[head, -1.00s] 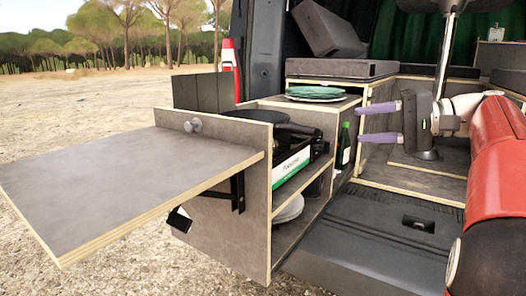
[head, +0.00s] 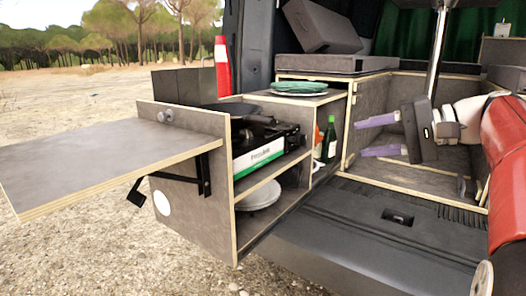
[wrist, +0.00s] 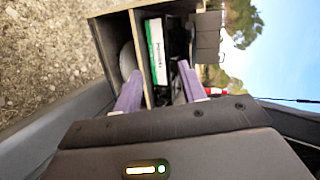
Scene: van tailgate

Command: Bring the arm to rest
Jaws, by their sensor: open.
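My gripper (head: 376,137) is at the right in the head view, with its two purple fingers spread apart and pointing left. Nothing is between the fingers. It hangs in the air in front of the van's rear opening, to the right of the kitchen unit. My arm, red and white, comes in from the right edge. In the wrist view the two fingers of my gripper (wrist: 158,90) are apart, with the kitchen unit's shelves beyond them.
The kitchen unit (head: 190,193) has a fold-out table (head: 95,160) at left. Its shelves hold a stove box (head: 258,158), plates (head: 260,195) and a green bottle (head: 330,140). Green plates (head: 299,87) lie on top. The bumper (head: 340,235) runs below my gripper.

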